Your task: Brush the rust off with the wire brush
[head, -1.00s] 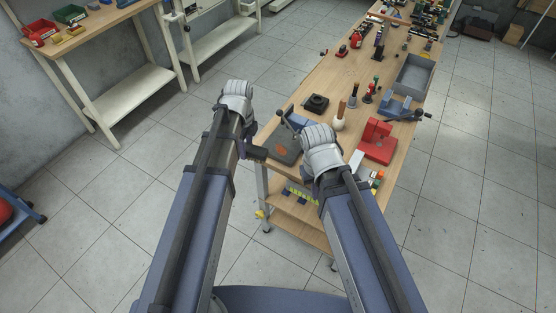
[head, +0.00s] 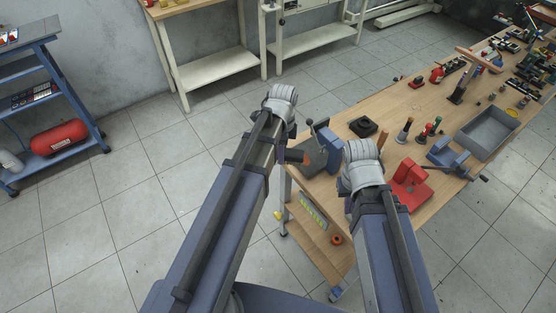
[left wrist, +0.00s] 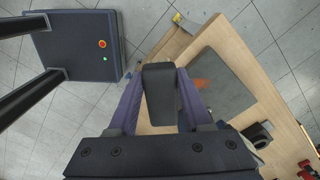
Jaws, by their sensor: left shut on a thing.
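A flat dark grey plate (head: 318,160) lies at the near left corner of the workbench (head: 375,108). It bears an orange rust patch (left wrist: 202,83), and the plate also shows in the left wrist view (left wrist: 226,90). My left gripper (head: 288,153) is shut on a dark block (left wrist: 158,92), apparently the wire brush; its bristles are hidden. In the head view the block is beside the patch, at the plate's left edge; I cannot tell whether it touches. My right gripper (head: 350,202) is over the bench's near side, its fingers hidden behind my wrist.
A blue vise (head: 327,146) stands by the plate. A red fixture (head: 408,185), a black block (head: 363,127), a second blue vise (head: 447,154) and a grey bin (head: 487,127) are farther along the bench.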

